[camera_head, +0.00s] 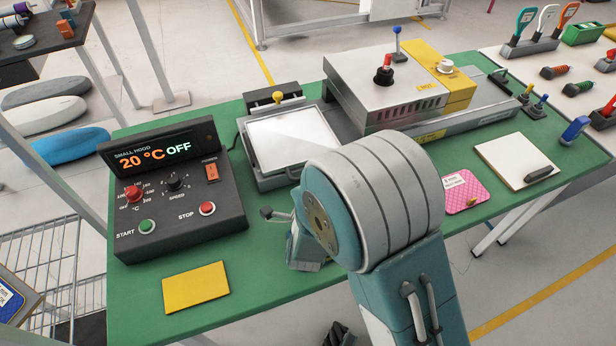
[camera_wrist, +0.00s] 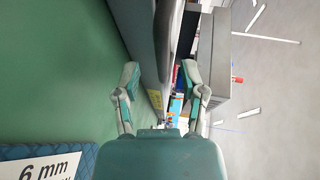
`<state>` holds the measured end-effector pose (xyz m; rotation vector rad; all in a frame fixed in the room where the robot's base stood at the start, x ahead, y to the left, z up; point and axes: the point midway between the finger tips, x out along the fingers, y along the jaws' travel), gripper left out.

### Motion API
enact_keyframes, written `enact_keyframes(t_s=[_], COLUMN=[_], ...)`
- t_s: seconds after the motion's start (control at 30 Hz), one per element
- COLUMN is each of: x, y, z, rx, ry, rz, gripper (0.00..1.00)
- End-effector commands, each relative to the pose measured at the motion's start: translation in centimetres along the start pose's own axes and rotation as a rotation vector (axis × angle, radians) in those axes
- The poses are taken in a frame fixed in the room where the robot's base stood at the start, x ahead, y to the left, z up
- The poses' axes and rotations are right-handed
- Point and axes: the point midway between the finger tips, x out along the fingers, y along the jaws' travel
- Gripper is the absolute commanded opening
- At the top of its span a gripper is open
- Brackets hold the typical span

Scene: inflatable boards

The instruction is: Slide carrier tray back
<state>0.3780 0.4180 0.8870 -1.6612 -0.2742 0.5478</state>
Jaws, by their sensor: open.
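The carrier tray (camera_head: 291,139) is a metal-framed tray with a pale, glossy flat top. In the head view it lies on the green bench, left of the grey press housing (camera_head: 388,88). A small yellow knob (camera_head: 278,97) stands at its back edge. My arm covers the area in front and to the right of the tray. My gripper shows in the wrist view (camera_wrist: 160,76) with two fingers spread apart. A dark grey edge runs between and beyond the fingers, and I cannot tell whether they touch it. In the head view the gripper is mostly hidden behind my arm.
A black control box (camera_head: 180,195) reading 20 °C OFF stands left of the tray. A yellow card (camera_head: 195,287) lies in front of it. A pink card (camera_head: 464,191) and notepad (camera_head: 517,161) lie to the right. A "6 mm" label (camera_wrist: 48,168) shows in the wrist view.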

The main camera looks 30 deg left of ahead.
Motion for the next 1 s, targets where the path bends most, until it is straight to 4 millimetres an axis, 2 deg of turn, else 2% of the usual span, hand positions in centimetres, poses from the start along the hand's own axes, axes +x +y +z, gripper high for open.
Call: enact_keyframes(t_s=[0.2,0.4,0.57,1.0], x=[-4.7,-7.7,-8.6,-8.6], y=[0.1,0.2,0.2,0.2], z=[0.3,0.4,0.4,0.3], rx=[-0.003,-0.004,-0.004,-0.003], ry=[-0.004,-0.004,-0.003,-0.002], rz=[0.003,0.004,0.005,0.004], gripper=[0.54,0.54,0.54,0.54])
